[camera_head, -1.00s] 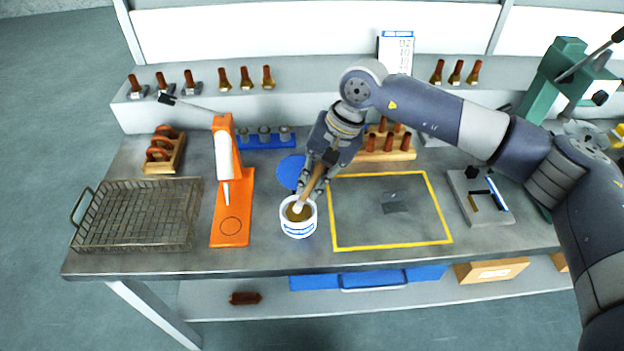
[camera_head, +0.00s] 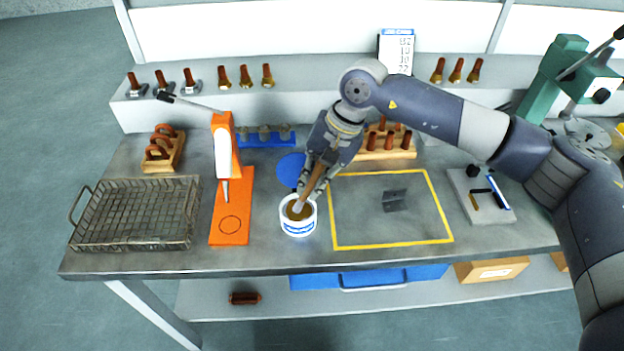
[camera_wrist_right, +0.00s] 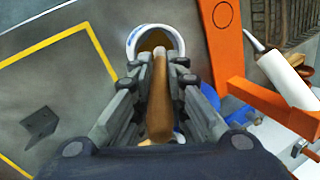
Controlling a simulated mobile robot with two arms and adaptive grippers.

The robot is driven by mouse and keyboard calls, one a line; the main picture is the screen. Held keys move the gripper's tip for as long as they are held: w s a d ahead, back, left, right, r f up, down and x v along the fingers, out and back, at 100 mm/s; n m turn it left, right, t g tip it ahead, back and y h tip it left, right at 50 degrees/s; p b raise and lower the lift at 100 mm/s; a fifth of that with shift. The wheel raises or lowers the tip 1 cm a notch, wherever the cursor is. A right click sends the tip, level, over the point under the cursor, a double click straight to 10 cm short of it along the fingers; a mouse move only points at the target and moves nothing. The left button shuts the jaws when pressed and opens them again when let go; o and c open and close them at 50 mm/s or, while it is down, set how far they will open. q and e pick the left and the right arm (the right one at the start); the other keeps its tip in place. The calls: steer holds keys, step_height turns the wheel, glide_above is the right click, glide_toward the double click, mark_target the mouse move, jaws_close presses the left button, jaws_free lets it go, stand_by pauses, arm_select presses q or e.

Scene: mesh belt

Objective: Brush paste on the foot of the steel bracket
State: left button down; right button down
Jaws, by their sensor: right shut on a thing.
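My right gripper (camera_head: 319,181) is shut on the wooden handle of a brush (camera_head: 311,187), just above the paste pot. The brush's pale end is down inside the white and blue pot (camera_head: 298,227), which holds brown paste. The right wrist view shows the brush handle (camera_wrist_right: 160,105) between the fingers and the pot (camera_wrist_right: 133,42) beyond. The steel bracket (camera_head: 394,201), a small grey angled piece, stands inside the yellow outlined area, right of the pot. It also shows in the right wrist view (camera_wrist_right: 40,122). My left gripper is out of view.
A blue round lid (camera_head: 290,169) lies behind the pot. An orange stand (camera_head: 231,212) with a white cartridge and a wire basket (camera_head: 133,243) are to the left. The yellow outlined area (camera_head: 362,239) is bare around the bracket. A grey fixture (camera_head: 491,211) sits farther right.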

steer(key=shift+s+f+b, duration=0.15)
steer(key=shift+f+b, duration=0.1)
steer(key=shift+b, duration=0.3)
stand_by(1.7)
steer(key=shift+r, duration=0.1)
steer(key=shift+r, duration=0.95)
steer(key=shift+r+p, duration=0.85)
steer(key=shift+r, duration=1.8)
